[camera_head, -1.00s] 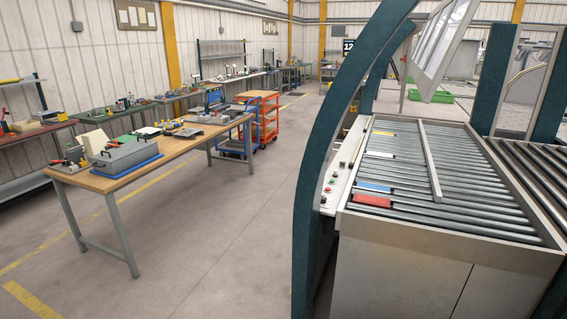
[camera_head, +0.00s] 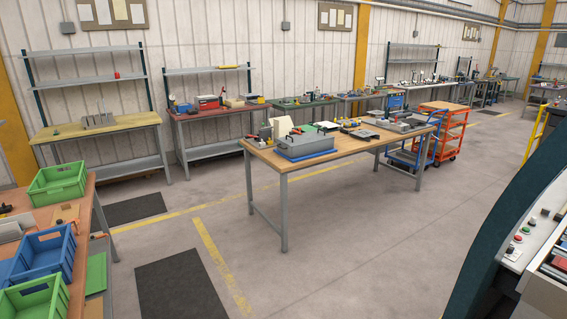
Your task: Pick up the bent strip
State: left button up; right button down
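I cannot make out the bent strip for certain in this view. A panel machine (camera_head: 548,285) shows only partly at the right edge, with a control panel (camera_head: 522,240) of buttons and a small part of its roller bed. A red piece (camera_head: 563,262) lies at the frame's right edge there, cut off. Neither of my grippers is in view.
A wooden workbench (camera_head: 262,152) with a grey toolbox (camera_head: 304,143) stands in mid-room. Green (camera_head: 57,184) and blue (camera_head: 40,256) crates sit on a table at the left. The floor between is clear, with dark mats (camera_head: 178,285).

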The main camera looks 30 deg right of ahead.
aim_at(546, 211)
jog(key=i+z, duration=0.3)
jog(key=i, duration=0.25)
jog(key=i+j+z, duration=0.15)
jog(key=i+z, duration=0.2)
jog(key=i, duration=0.2)
jog(key=i+j+z, duration=0.3)
jog(key=i, duration=0.2)
jog(key=i+l+z, duration=0.3)
jog(key=i+z, duration=0.6)
jog(key=i, duration=0.15)
jog(key=i+z, duration=0.45)
jog(key=i+j+z, duration=0.4)
jog(key=i, duration=0.2)
jog(key=i+z, duration=0.2)
jog(key=i, duration=2.05)
jog(key=i+z, duration=0.25)
jog(key=i, duration=0.3)
jog(key=i+j+z, duration=0.3)
jog(key=i, duration=0.2)
jog(key=i+j+z, duration=0.25)
jog(key=i, duration=0.25)
